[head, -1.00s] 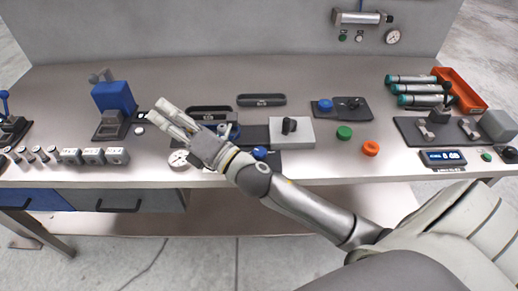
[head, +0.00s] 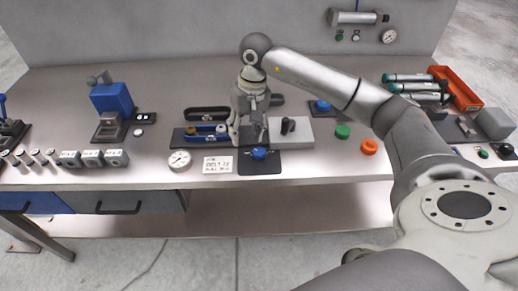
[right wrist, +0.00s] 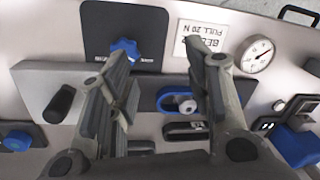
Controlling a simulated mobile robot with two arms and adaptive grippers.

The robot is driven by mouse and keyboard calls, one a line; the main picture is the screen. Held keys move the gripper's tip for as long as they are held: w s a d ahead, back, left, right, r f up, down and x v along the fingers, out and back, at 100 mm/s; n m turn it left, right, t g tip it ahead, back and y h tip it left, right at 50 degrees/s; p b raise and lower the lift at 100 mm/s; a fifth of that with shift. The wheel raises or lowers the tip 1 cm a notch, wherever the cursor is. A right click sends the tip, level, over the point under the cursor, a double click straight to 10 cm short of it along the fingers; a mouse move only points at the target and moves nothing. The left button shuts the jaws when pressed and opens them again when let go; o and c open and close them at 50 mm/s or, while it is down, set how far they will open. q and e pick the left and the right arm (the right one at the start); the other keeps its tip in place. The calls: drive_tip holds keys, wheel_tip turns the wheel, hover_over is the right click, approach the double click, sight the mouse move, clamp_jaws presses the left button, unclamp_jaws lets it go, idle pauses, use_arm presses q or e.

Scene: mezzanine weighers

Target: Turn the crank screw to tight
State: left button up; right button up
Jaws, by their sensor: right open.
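My right gripper (head: 249,138) points down over the dark belt plate (head: 190,145), open, with nothing between its fingers. The right wrist view shows its two fingers (right wrist: 158,55) wide apart. A grey block (head: 302,139) with an upright black handle (head: 288,125), which may be the crank screw, stands just right of the gripper. In the right wrist view the handle (right wrist: 60,103) is left of the fingers. A blue star knob (head: 259,153) on a black pad lies just in front. A blue belt (head: 205,139) is partly hidden by the gripper. My left gripper is out of view.
A round dial (head: 179,160) and a printed card (head: 217,165) lie at the front. A blue device (head: 113,98) stands left.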

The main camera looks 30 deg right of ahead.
sight(259, 152)
drive_tip(key=d+h, duration=0.2)
drive_tip(key=d, duration=0.2)
drive_tip(key=f+p, duration=0.1)
drive_tip(key=f, duration=0.3)
drive_tip(key=f+p, duration=0.1)
drive_tip(key=f, duration=0.4)
drive_tip(key=shift+s+f+p, duration=0.2)
drive_tip(key=shift+f+p, duration=0.1)
drive_tip(key=shift+p, duration=0.05)
drive_tip(key=shift+c, duration=0.2)
drive_tip(key=c, duration=0.7)
